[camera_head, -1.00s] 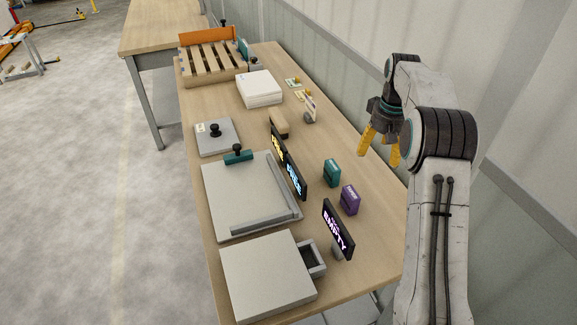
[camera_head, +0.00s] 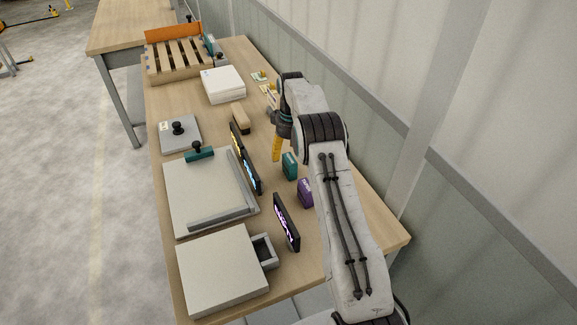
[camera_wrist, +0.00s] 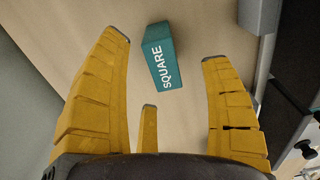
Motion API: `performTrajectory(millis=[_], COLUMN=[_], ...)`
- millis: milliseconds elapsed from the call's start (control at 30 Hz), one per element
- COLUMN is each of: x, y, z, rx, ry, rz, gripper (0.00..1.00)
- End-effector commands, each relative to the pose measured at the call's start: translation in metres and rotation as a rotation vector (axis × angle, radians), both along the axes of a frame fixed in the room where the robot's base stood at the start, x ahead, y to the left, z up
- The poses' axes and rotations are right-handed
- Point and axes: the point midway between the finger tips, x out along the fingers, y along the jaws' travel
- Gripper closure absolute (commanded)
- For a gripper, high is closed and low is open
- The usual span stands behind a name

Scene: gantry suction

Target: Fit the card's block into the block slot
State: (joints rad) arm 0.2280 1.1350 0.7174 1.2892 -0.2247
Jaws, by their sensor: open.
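A teal block (camera_head: 289,166) stands on the bench to the right of the dark signs; in the wrist view it reads "SQUARE" (camera_wrist: 163,56). A purple block (camera_head: 305,193) stands just nearer than it; its label is too small to read. My gripper (camera_head: 277,150) hangs over the bench just beyond the teal block, partly hidden by my arm. In the wrist view my gripper (camera_wrist: 166,60) has its yellow fingers spread and empty, with the teal block beyond the tips, apart from them. I cannot tell for certain which fixture is the block slot. Small cards (camera_head: 261,77) lie farther back, unreadable.
A grey box with a small open-topped holder (camera_head: 264,249) is at the near end, beside a dark lit sign (camera_head: 286,222). More dark signs (camera_head: 246,165) stand along a grey plate (camera_head: 205,190). A tan block (camera_head: 240,121) lies beyond. The wall runs along the right.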

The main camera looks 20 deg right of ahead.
Motion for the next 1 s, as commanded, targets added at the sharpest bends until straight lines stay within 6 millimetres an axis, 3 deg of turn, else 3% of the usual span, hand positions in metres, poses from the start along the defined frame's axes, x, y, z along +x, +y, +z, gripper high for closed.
performTrajectory(millis=[333,700,1000], x=[-0.002,-0.001,-0.001], y=[-0.003,-0.003,-0.003], z=[-0.036,-0.040,-0.040], rx=[0.000,0.000,0.000], ry=[0.002,0.000,0.000], rz=[0.000,0.000,0.000], gripper=[0.27,0.27,0.54])
